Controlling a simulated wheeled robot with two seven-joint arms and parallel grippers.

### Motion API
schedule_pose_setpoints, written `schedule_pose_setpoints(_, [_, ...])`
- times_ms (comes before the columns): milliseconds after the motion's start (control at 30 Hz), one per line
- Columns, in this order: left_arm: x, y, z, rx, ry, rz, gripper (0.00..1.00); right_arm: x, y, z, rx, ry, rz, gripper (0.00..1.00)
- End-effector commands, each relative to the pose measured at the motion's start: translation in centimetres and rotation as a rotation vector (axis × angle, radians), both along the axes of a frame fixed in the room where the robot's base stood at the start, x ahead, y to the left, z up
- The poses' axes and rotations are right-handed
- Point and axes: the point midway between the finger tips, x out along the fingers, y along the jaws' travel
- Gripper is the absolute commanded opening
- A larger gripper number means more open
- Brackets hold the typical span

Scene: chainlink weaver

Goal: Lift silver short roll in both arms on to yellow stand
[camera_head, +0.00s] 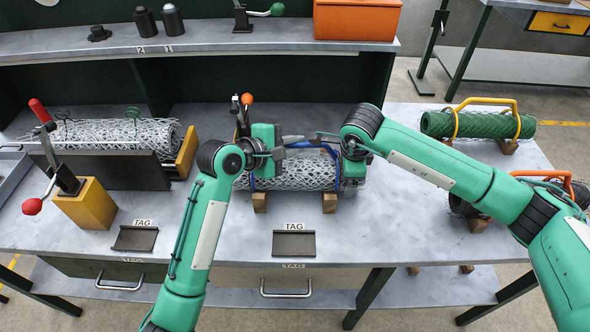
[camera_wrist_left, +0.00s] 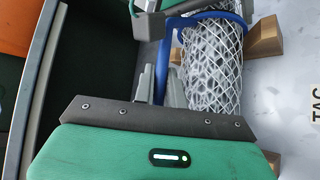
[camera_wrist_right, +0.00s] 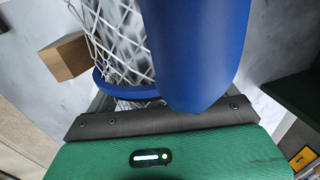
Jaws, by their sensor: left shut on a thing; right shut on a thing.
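The silver short roll (camera_head: 295,175) is a wire-mesh cylinder with blue bands and a blue handle. It lies at the middle of the bench over two wooden blocks; whether it touches them is unclear. My left gripper (camera_head: 285,145) is shut on its blue handle frame at the left side. My right gripper (camera_head: 328,138) is shut on the same frame at the right. The roll's mesh shows in the left wrist view (camera_wrist_left: 212,70) and the right wrist view (camera_wrist_right: 118,40). Fingertips are partly hidden. A yellow stand (camera_head: 85,205) with a red-knobbed lever is at the left.
A longer silver roll (camera_head: 115,133) lies behind a dark plate (camera_head: 110,170) at the left, beside a yellow end block (camera_head: 187,152). A green roll (camera_head: 475,125) with a yellow handle is at the right. A shelf (camera_head: 220,38) spans the back. The bench front is mostly clear.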

Motion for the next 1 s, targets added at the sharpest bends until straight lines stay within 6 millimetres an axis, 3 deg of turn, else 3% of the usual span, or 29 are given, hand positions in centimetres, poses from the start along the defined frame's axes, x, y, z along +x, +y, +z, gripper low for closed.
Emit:
schedule_pose_setpoints(467, [0.0,0.0,0.5,-0.001,-0.002,0.000,0.00,0.1,0.0,0.6,0.001,-0.003,-0.001,0.24])
schedule_pose_setpoints(1000, [0.0,0.0,4.2,-0.001,-0.002,0.000,0.00,0.1,0.0,4.3,0.002,-0.003,-0.002,0.24])
